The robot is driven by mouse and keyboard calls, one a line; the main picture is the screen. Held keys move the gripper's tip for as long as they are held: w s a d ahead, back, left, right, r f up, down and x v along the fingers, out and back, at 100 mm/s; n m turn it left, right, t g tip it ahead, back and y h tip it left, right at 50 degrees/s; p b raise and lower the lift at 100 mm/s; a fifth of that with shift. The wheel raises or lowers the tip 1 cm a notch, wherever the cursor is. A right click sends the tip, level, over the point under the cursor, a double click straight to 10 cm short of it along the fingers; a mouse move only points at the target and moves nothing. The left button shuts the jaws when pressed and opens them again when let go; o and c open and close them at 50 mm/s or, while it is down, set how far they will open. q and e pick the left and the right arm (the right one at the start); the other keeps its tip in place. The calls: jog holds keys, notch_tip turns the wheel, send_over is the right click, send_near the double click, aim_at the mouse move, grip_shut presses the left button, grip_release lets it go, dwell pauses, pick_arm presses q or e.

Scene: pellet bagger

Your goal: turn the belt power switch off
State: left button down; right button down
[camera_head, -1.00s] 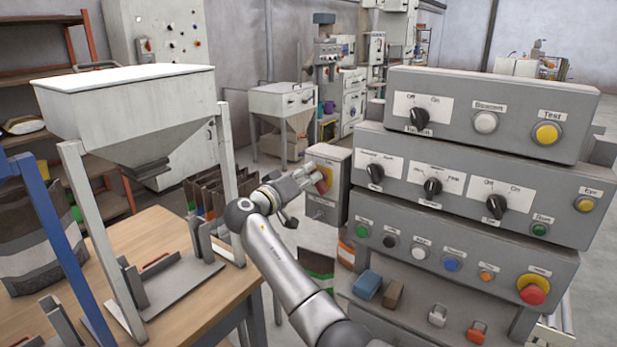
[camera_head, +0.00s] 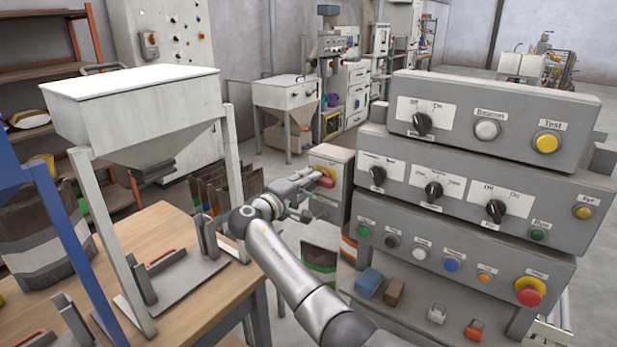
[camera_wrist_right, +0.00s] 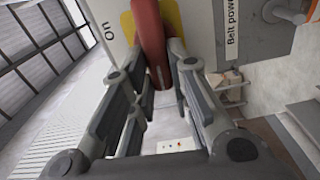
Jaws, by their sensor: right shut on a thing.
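The belt power switch is a grey box (camera_head: 340,200) in the middle of the head view, with a yellow plate (camera_head: 322,169) and a red handle (camera_head: 326,179). In the head view the handle lies nearly level. My right gripper (camera_head: 313,182) reaches it from the left and is shut on the handle. In the right wrist view the red handle (camera_wrist_right: 150,42) sits between my fingers, in front of the yellow plate (camera_wrist_right: 178,18). The words "On" and "Belt pow..." show beside it. My left gripper is out of view.
A grey control panel (camera_head: 470,170) with several knobs and buttons stands close on the right. A white hopper (camera_head: 130,110) stands over a wooden table (camera_head: 200,300) on the left. Open bags (camera_head: 222,190) stand behind my right arm.

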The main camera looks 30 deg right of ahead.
jog(key=shift+f+n, duration=0.15)
jog(key=shift+n, duration=0.35)
jog(key=c, duration=1.4)
grip_release()
jog(key=shift+o, duration=0.2)
jog(key=v, duration=1.2)
